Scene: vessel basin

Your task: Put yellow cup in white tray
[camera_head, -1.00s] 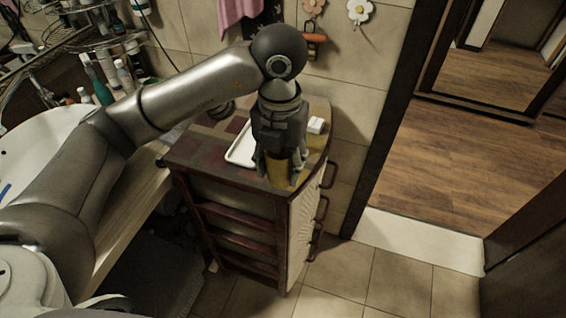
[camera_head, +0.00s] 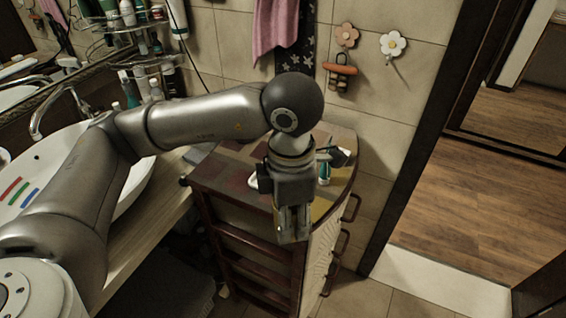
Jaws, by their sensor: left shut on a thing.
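My left gripper (camera_head: 292,232) points down over the front part of the wooden cabinet top and is shut on the yellow cup (camera_head: 285,221). Whether the cup touches the cabinet top I cannot tell. The white tray (camera_head: 253,182) lies on the cabinet top just left of and behind my gripper. Only a small edge of it shows, as my wrist covers the rest. My right gripper is not in view.
The cabinet (camera_head: 225,186) has handles on its right side. A small green and white item (camera_head: 324,172) and a dark shape stand right of my wrist. A basin (camera_head: 50,165) is at the left, bottles on a rack behind it. A tiled wall closes the back.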

